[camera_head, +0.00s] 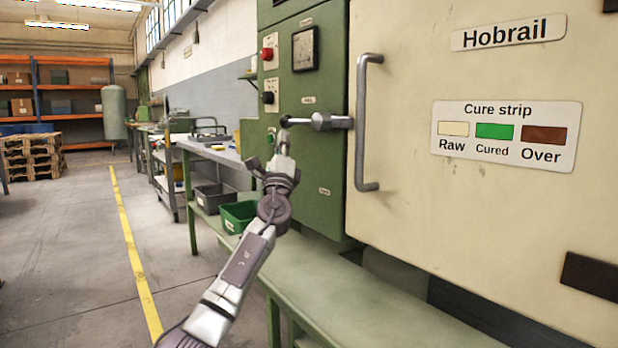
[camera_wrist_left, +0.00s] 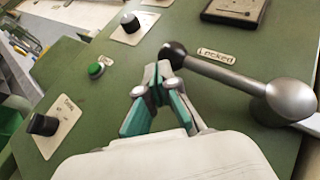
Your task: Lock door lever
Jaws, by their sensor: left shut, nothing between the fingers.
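The door lever (camera_head: 318,121) is a metal arm with a hub by the door edge and a dark ball knob at its left end. It lies about level, pointing left. In the left wrist view the lever (camera_wrist_left: 228,79) runs alongside a "Locked" label (camera_wrist_left: 216,56). My left gripper (camera_head: 284,143) is just below the knob. In the wrist view its teal-padded fingers (camera_wrist_left: 158,78) are shut and empty, with the tips close to the knob (camera_wrist_left: 173,54); I cannot tell whether they touch it. My right gripper is not in view.
The cream door (camera_head: 400,225) has a tall bar handle (camera_head: 362,125) right of the lever. The green panel carries a red button (camera_head: 267,54), knobs and a gauge (camera_head: 305,48). A green ledge (camera_head: 345,300) runs below. A green bin (camera_head: 238,215) sits at its left.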

